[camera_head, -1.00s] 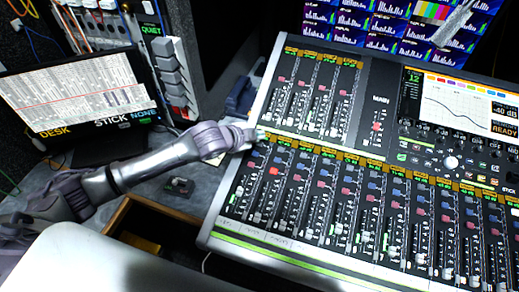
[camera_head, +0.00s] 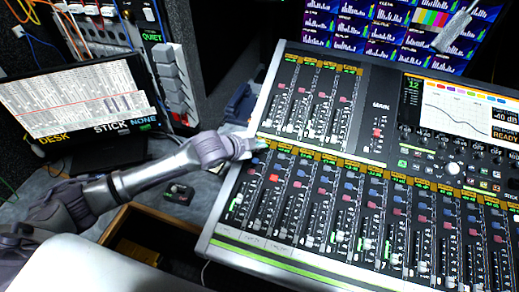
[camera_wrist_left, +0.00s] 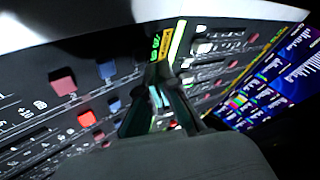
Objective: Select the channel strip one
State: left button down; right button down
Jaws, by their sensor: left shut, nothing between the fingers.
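The mixing console (camera_head: 228,245) fills the right half of the head view. Its lower bank of channel strips runs along the front, with orange and green labels at the top. The leftmost channel strip (camera_head: 238,198) has its upper end beside my left gripper (camera_head: 261,145). My left gripper is shut and empty, with its tips at the console's left edge near that label row. In the left wrist view the fingertips (camera_wrist_left: 163,80) are over or close to a green and orange label (camera_wrist_left: 156,48). Whether they touch is unclear. They partly hide the surface there.
A monitor (camera_head: 80,110) at the left reads "DESK", "STICK NONE". An open wooden drawer or box (camera_head: 125,215) lies below my left forearm. A small dark device (camera_head: 179,192) sits on the desk. Display screens (camera_head: 350,28) stand behind the console.

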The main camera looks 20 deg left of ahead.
dwell(0.4)
pick_arm(q)
jog(key=shift+f, duration=0.4)
jog(key=shift+w+f, duration=0.1)
jog(key=shift+f, duration=0.35)
dwell(0.7)
jog(key=shift+r, duration=0.1)
jog(key=shift+r+p, duration=0.75)
jog(key=shift+p, duration=0.2)
jog(key=shift+r, duration=0.1)
jog(key=r+p, duration=0.2)
jog(key=s+r+p, duration=0.1)
jog(key=r+p, duration=0.1)
jog(key=p, duration=0.1)
jog(key=shift+r, duration=0.4)
